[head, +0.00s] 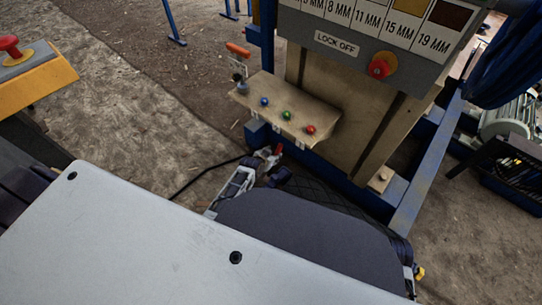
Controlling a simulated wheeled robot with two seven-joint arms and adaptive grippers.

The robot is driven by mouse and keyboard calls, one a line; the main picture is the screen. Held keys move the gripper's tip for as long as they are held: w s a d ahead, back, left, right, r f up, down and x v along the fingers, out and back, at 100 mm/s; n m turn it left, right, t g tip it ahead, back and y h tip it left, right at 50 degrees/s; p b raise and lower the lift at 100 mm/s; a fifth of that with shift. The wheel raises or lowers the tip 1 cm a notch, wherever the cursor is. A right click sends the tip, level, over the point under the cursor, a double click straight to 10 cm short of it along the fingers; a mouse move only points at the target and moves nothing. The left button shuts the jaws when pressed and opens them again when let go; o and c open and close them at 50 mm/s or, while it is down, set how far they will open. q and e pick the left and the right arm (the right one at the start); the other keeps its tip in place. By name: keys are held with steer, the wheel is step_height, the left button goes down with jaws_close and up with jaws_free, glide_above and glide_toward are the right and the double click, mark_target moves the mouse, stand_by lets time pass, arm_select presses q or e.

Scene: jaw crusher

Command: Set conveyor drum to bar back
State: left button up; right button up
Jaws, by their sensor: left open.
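No part is clearly marked as the conveyor drum or its bar. A silver ribbed cylinder (507,118) lies at the right edge; I cannot tell whether it is the drum. An orange-handled lever (238,50) stands at the left end of a beige control shelf (262,92). The shelf carries blue (264,101), green (286,114) and red (310,129) knobs. My left gripper (262,168) is low, below the shelf, open. A red piece (275,150) shows by its tips; I cannot tell whether they touch. My right gripper is not clearly seen.
A panel with millimetre labels, a "LOCK OFF" plate (337,44) and a red knob (379,68) stands above the shelf. A blue frame (430,165) runs down the right. A yellow box (38,84) with a red button is at left. Bare ground lies between.

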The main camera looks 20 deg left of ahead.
arm_select(q)
steer(key=shift+s+r, duration=0.45)
steer(key=shift+s, duration=0.15)
stand_by(0.5)
